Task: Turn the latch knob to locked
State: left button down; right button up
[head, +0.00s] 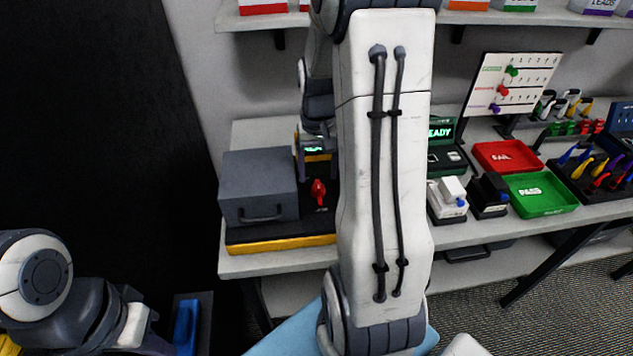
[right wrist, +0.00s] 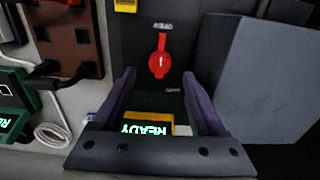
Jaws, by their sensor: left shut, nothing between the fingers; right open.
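The red latch knob (head: 318,192) sits on the dark panel of a black station beside a grey box. In the right wrist view the knob (right wrist: 159,64) has a round body, with its narrow handle toward the top of the picture. Small labels above and below it are too blurred to read. My right gripper (right wrist: 157,88) is open, its two purple fingers apart and pointing toward the knob, nothing between them. The knob lies beyond the fingertips, with no visible contact. My left gripper (head: 153,344) is low at the left, far from the station, shut and partly cut off.
The grey box (head: 259,188) with a handle stands left of the knob. A lit READY display (right wrist: 147,130) is near my right fingers. A red FAIL tray (head: 507,156) and green PASS tray (head: 541,194) lie right. My right arm hides the bench's middle.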

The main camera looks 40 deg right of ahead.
aim_at(318, 184)
jog(key=shift+f, duration=2.15)
grip_shut()
